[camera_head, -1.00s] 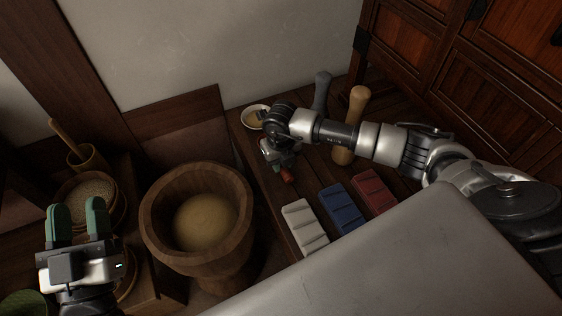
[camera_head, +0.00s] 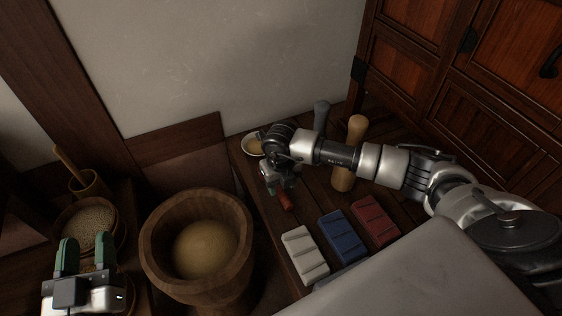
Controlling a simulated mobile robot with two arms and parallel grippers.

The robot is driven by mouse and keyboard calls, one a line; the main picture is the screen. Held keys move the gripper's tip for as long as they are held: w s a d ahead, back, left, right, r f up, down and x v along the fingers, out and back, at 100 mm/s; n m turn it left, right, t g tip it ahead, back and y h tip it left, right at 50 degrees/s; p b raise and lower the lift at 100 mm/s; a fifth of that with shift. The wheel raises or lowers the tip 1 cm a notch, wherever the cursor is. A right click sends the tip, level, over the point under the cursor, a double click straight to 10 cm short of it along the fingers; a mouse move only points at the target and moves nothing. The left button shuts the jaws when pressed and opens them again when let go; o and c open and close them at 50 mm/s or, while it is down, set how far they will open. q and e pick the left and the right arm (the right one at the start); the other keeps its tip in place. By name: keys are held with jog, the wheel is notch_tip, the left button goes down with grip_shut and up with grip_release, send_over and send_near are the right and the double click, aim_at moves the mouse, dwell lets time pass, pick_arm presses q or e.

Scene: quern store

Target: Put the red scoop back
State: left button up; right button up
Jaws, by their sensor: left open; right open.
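The red scoop shows only as a short red piece (camera_head: 286,201) on the dark wooden bench, just below my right gripper; the rest of it is hidden or too small to tell. My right gripper (camera_head: 279,188) is open and points down, right at the red piece; whether it touches it I cannot tell. A red ridged block (camera_head: 375,221) lies on the bench to the right, beside a blue one (camera_head: 343,236) and a white one (camera_head: 305,255). My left gripper (camera_head: 82,243) is open and empty at the lower left, in front of the bowl of grain.
A large wooden mortar (camera_head: 157,250) holding pale meal stands left of the bench. Two upright pestle-like posts, grey (camera_head: 320,116) and tan (camera_head: 355,135), and a small pale dish (camera_head: 250,146) are near my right arm. A grain bowl (camera_head: 85,226) and a cup (camera_head: 88,185) stand left.

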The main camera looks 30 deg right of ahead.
aim_at(281, 191)
pick_arm(q)
notch_tip(281, 191, down, 8)
jog(key=s+a+g+y+p, duration=0.2)
jog(key=s+g, duration=0.1)
jog(key=g, duration=0.4)
jog(key=shift+a+f+g+y+p, duration=0.2)
jog(key=shift+g+y+p, duration=0.1)
jog(key=shift+g, duration=0.1)
pick_arm(e)
notch_tip(281, 191, up, 9)
jog(key=shift+r, duration=0.2)
jog(key=shift+s+f, duration=0.1)
